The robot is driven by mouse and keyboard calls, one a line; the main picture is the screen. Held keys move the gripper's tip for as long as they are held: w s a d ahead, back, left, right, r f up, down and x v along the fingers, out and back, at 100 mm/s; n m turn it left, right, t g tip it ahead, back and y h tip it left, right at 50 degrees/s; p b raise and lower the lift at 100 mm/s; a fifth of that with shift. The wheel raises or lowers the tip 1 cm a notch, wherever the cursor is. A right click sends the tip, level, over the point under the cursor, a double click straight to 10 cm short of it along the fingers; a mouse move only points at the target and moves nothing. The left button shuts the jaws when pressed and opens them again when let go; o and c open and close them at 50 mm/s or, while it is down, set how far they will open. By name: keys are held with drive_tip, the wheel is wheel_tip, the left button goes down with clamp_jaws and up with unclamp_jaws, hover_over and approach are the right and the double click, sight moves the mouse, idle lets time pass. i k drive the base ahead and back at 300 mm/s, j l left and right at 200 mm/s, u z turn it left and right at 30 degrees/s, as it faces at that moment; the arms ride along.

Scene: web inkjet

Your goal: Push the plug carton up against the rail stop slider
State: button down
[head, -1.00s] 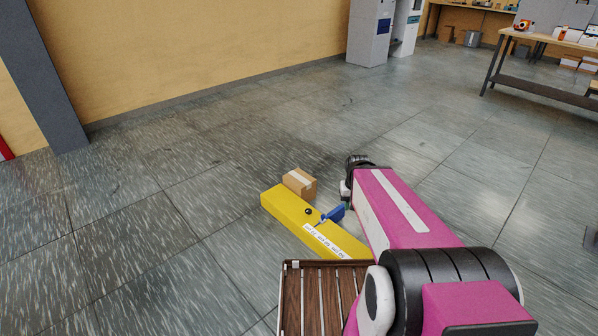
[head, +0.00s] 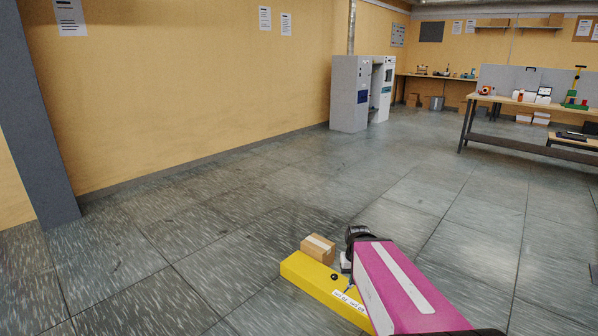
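A small brown carton with a pale tape strip, which I take as the plug carton (head: 318,249), shows at the lower middle of the head view. It sits at the far side of a yellow beam (head: 308,277) with a black knob and a white label. I cannot tell whether carton and beam touch. My gripper (head: 346,262) is just right of the carton, below my black wrist. Its fingers are too small and hidden to read. I cannot clearly make out the rail stop slider; my pink arm covers the beam's right part.
Open tiled floor lies left of and beyond the beam. A yellow wall with a grey pillar (head: 45,130) stands at left. Grey cabinets (head: 350,95) and a workbench (head: 540,104) are far back.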

sight(319, 248)
drive_tip(key=i+j+z, duration=0.15)
drive_tip(key=j, duration=0.35)
drive_tip(key=i+j+z, duration=0.15)
drive_tip(key=j, duration=0.35)
drive_tip(key=i+j+z, duration=0.15)
drive_tip(key=j, duration=0.4)
drive_tip(key=j+z, duration=0.15)
drive_tip(key=j, duration=0.35)
drive_tip(key=i+j+z, duration=0.2)
drive_tip(key=j, duration=0.4)
drive_tip(key=i+j+z, duration=0.15)
drive_tip(key=j, duration=0.5)
drive_tip(key=i+j+z, duration=0.2)
drive_tip(key=j, duration=0.45)
drive_tip(key=j+z, duration=0.15)
drive_tip(key=j, duration=0.55)
drive_tip(key=i+j, duration=0.1)
drive_tip(key=j, duration=0.3)
drive_tip(key=j+z, duration=0.1)
drive_tip(key=j, duration=0.3)
drive_tip(key=i+j, duration=0.15)
drive_tip(key=j, duration=0.25)
drive_tip(key=z, duration=0.05)
